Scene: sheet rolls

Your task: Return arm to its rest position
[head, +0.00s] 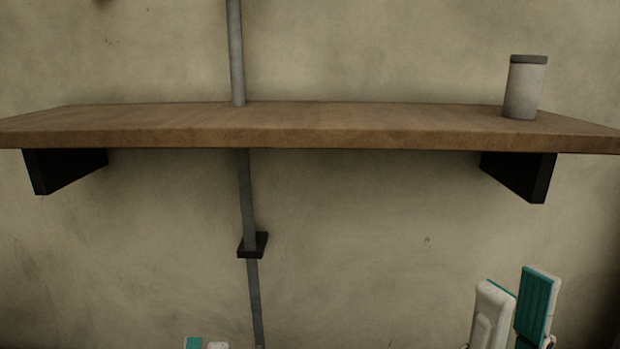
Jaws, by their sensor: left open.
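My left gripper (205,345) shows only as two fingertips at the bottom edge, left of centre. It is open, with a small gap between the tips and nothing seen in it. My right gripper (514,308) rises at the lower right. Its white finger and its teal-padded finger stand apart, and I see nothing between them. Both grippers are well below the shelf in the picture. The lower parts of both grippers and my arms are cut off by the frame.
A wooden shelf (310,138) spans the wall on two black brackets (70,168) (522,176). A light grey canister (524,92) with a dark lid stands upright on its right end. A grey pipe (246,200) runs down the wall. The shelf's middle is clear.

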